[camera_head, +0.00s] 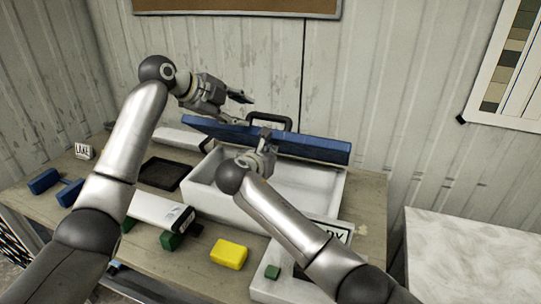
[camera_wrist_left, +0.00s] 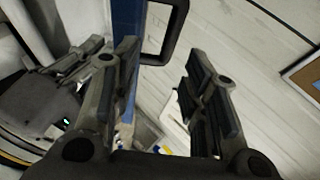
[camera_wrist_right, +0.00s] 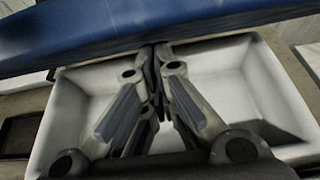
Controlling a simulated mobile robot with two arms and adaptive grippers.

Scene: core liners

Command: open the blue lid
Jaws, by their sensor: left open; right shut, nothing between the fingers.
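The blue lid (camera_head: 315,148) stands raised and tilted along the back of a white box (camera_head: 222,205), whose inside is open to view. A black handle (camera_head: 270,121) sticks up at the lid; it also shows in the left wrist view (camera_wrist_left: 165,40). My left gripper (camera_head: 243,108) is open and empty, above the lid's left part near the handle. My right gripper (camera_head: 264,138) is shut and empty over the box, its tips at or close to the lid's lower face; I cannot tell if they touch. The right wrist view shows the lid (camera_wrist_right: 150,25) just beyond the fingertips (camera_wrist_right: 160,55).
A yellow block (camera_head: 229,254), a white core box (camera_head: 160,211), a black tray (camera_head: 160,173), blue pieces (camera_head: 44,181) and a small label (camera_head: 84,151) lie on the table. A white-topped surface (camera_head: 470,250) stands at right. The wall is close behind the lid.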

